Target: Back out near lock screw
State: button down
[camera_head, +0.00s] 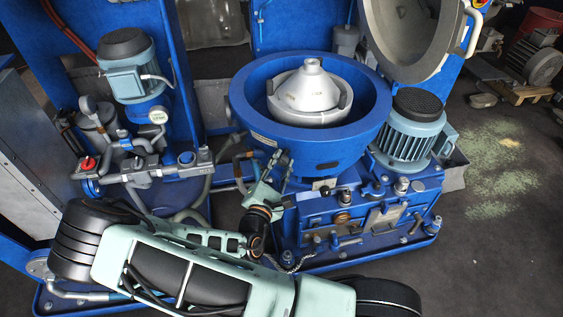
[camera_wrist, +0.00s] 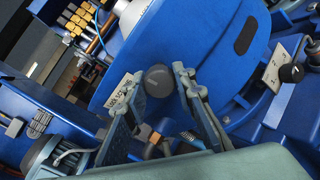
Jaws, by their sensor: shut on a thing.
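The near lock screw shows in the wrist view as a dark round knob (camera_wrist: 158,80) beside the blue bowl housing. My gripper (camera_wrist: 159,86) has one finger on each side of the knob and is shut on it. The fingertips partly hide the screw, and its shank is not visible. In the head view my gripper (camera_head: 275,172) reaches up to the lower front left of the blue bowl housing (camera_head: 310,145). The screw is too small and covered to make out there.
A second black knob (camera_wrist: 291,73) sits on a bracket at the right in the wrist view. The grey lid (camera_head: 412,35) stands open behind the bowl. Motors stand left (camera_head: 130,65) and right (camera_head: 412,125). A valve manifold (camera_head: 150,168) lies left of my gripper.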

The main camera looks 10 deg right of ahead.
jog(key=shift+n, duration=2.3)
jog(key=c, duration=1.6)
grip_release()
jog(key=v, duration=1.2)
